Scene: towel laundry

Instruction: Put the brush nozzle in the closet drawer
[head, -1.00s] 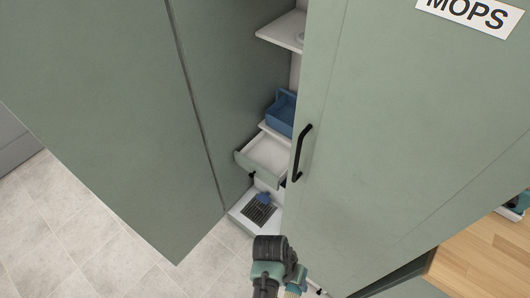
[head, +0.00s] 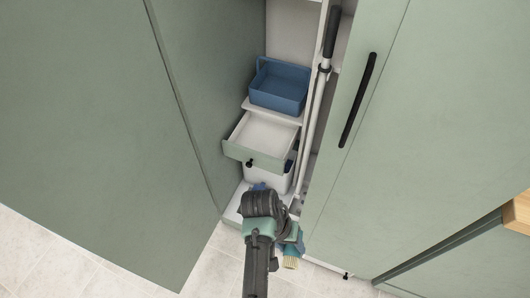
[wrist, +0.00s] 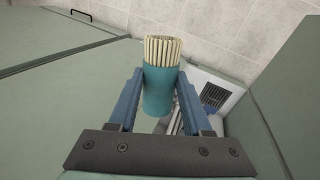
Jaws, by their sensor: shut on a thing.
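The brush nozzle (wrist: 160,85), a teal cylinder with pale bristles, is gripped between the two blue fingers of my gripper (wrist: 160,105) in the wrist view. In the head view the bristle end of the brush nozzle (head: 291,262) shows beside my gripper (head: 290,240), low in front of the closet. The closet drawer (head: 262,133) is pulled open, with a green front and a dark knob. Its visible white inside looks empty. My gripper is below and in front of the drawer, apart from it.
A blue bin (head: 280,86) stands on the shelf just above the drawer. A pole with a black grip (head: 332,35) stands upright at the right. The left closet door (head: 90,110) is swung open; a green door with a black handle (head: 358,100) is at the right.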

